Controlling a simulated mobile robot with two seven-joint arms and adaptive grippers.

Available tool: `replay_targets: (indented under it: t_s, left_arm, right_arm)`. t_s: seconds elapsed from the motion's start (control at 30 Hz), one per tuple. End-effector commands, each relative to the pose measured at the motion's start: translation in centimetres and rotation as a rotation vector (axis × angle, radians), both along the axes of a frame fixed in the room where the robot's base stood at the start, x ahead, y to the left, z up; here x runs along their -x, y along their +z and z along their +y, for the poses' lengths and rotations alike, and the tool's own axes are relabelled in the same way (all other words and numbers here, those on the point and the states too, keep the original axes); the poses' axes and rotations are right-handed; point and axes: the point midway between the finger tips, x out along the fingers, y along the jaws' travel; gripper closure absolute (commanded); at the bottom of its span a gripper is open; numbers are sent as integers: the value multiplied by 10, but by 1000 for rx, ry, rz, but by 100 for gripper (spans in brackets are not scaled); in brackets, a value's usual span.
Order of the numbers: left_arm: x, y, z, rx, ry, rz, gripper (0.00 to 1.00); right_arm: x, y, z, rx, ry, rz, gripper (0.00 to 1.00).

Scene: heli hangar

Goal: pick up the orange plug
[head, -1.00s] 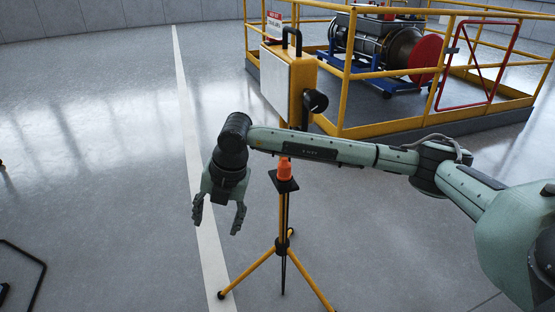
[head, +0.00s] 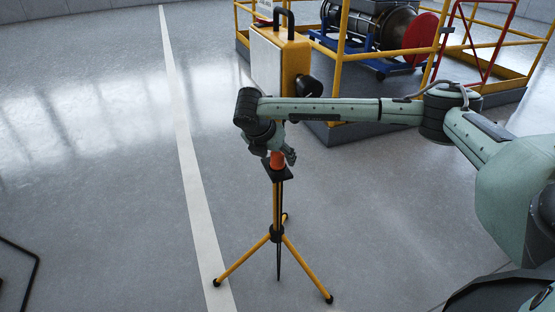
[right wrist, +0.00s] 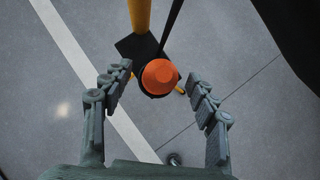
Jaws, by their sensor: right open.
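The orange plug (head: 277,160) stands on the small black top plate (head: 279,174) of a yellow tripod stand (head: 277,208). In the right wrist view the orange plug (right wrist: 160,76) shows from above, slightly beyond and between my fingertips. My right gripper (head: 283,156) is open, close to the plug in the head view and partly overlapping it. The right wrist view shows the two fingers of the gripper (right wrist: 160,92) spread on either side, with gaps to the plug. I cannot see contact. My left gripper is not in view.
A yellow case with a black handle (head: 282,62) stands behind my right arm. A yellow-railed platform (head: 345,130) with machinery is at the back right. A white floor line (head: 185,140) runs left of the tripod. A black frame (head: 22,265) lies at lower left; the floor between is clear.

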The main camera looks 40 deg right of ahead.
Motion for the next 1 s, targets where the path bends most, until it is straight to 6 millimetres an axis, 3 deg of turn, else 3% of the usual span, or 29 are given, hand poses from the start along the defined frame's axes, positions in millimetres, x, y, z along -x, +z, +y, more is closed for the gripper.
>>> replay_targets:
  t_s: [0.23,0.67,1.0]
  left_arm:
    - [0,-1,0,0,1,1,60]
    - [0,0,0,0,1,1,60]
    - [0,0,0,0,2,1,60]
  right_arm:
    - [0,-2,-1,-1,1,1,41]
    - [0,-2,0,-1,1,0,94]
    - [-1,2,0,-2,1,-1,96]
